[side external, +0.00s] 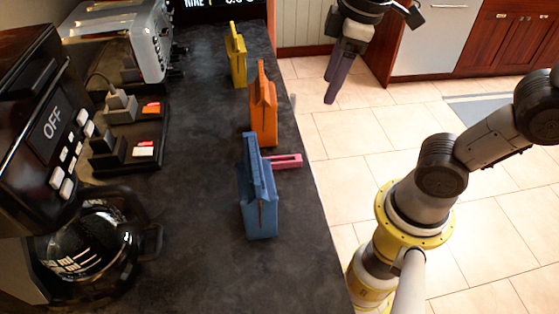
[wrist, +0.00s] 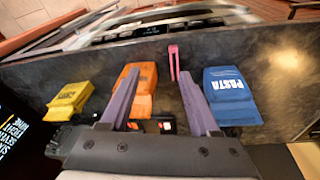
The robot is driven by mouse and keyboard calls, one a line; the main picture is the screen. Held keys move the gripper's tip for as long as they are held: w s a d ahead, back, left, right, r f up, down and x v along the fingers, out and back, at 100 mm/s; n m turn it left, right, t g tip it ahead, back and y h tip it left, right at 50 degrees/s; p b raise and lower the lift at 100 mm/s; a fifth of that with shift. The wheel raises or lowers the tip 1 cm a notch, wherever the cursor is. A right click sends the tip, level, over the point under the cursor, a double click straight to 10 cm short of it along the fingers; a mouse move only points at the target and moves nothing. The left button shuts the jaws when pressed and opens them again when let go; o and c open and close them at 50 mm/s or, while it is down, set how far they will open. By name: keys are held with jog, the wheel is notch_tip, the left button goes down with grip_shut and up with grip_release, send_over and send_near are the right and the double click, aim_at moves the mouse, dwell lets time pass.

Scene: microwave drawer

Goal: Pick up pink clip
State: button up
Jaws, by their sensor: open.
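The pink clip (side external: 286,161) lies on the dark countertop behind the blue bag, near the counter's right edge in the side external view. The blue bag hides part of it there. In the wrist view the pink clip (wrist: 173,62) is a thin upright shape just beyond my fingertips, between the orange and blue bags. My gripper (side external: 335,88) is high at the top of the side external view, right of the counter and apart from the clip. In the wrist view my gripper (wrist: 159,72) is open, with nothing between its purple fingers.
A blue bag (side external: 258,205), an orange bag (side external: 264,115) and a yellow bag (side external: 238,60) stand in a row along the counter (side external: 185,230). A coffee machine (side external: 90,240), a toaster (side external: 125,35) and small dark blocks stand left. Tiled floor lies right.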

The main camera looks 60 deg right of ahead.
aim_at(290, 155)
jog(key=w+a+f+n+g, duration=0.2)
jog(key=w+a+f, duration=0.1)
jog(key=w+a, duration=0.2)
jog(key=shift+n, duration=0.3)
jog(key=f, duration=1.4)
jog(key=shift+s+f, duration=0.15)
jog(key=shift+s, duration=0.05)
jog(key=shift+a, duration=0.1)
jog(key=shift+c, duration=0.3)
grip_shut()
